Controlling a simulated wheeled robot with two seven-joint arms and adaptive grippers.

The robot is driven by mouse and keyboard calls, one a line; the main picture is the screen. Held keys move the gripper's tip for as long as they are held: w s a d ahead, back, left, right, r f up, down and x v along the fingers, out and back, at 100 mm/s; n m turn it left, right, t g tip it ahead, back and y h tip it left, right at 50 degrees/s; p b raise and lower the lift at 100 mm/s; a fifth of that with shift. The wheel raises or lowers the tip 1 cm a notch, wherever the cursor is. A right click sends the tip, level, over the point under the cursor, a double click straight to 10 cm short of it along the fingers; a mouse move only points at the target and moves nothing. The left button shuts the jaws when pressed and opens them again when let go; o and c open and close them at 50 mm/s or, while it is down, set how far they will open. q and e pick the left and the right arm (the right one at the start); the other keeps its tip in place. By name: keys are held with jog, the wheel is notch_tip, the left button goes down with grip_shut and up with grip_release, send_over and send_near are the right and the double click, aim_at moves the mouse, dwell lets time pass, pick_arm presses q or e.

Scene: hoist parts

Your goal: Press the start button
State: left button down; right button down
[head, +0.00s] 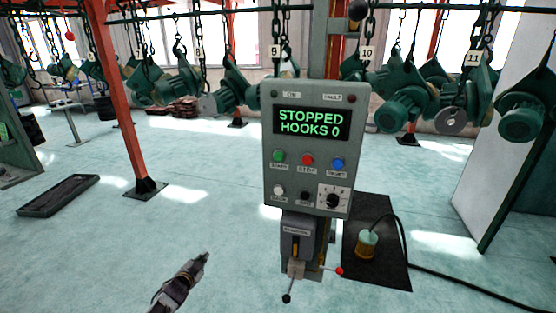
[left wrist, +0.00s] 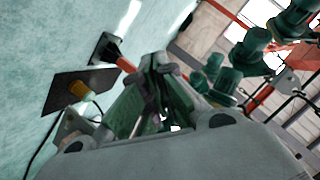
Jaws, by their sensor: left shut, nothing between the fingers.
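The grey control box (head: 318,120) stands in the middle of the head view. Its display (head: 311,124) reads "STOPPED HOOKS 0". The green start button (head: 278,157) is at the left of the upper button row. The red stop button (head: 307,160) and a blue button (head: 337,164) sit to its right. My left gripper (head: 205,257) is shut and empty, below and left of the box, apart from it in the picture. Its closed fingers also show in the left wrist view (left wrist: 160,66), where I cannot make out the button. My right gripper is not in view.
Below the buttons are a white button (head: 278,190), a black button (head: 305,195) and a rotary knob (head: 333,201). A lever with a red ball (head: 339,271) juts out under the box. A dark mat (head: 385,272) lies at right. Green hoists (head: 403,108) hang behind.

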pick_arm(q)
jog(key=w+d+r+m+t+h, duration=0.1)
jog(key=d+r+m+h, duration=0.2)
jog(key=r, duration=0.6)
jog(key=d+r+m+t+h+b, duration=0.1)
jog(key=d+r+m+h, duration=0.1)
jog(key=d+r, duration=0.55)
jog(key=w+d+r+m+t+h, duration=0.1)
jog(key=d+r+m+t+h, duration=0.15)
jog(key=r, duration=0.85)
jog(key=m+g+h, duration=0.2)
jog(key=m+h, duration=0.3)
jog(key=m, duration=0.2)
send_near(279, 156)
jog(key=w+a+f, duration=0.4)
jog(key=f, duration=0.2)
jog(key=s+d+r+m+g+h, duration=0.4)
jog(key=s+d+r+m+h, duration=0.1)
jog(key=s+m, duration=0.4)
notch_tip(279, 156, up, 3)
jog(key=shift+s+d+f+b, duration=0.2)
jog(key=shift+s+d+b, duration=0.2)
jog(key=shift+d, duration=0.3)
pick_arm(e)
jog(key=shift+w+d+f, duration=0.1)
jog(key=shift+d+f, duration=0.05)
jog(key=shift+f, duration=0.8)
pick_arm(q)
jog(key=shift+w+h, duration=0.1)
jog(key=shift+h, duration=0.15)
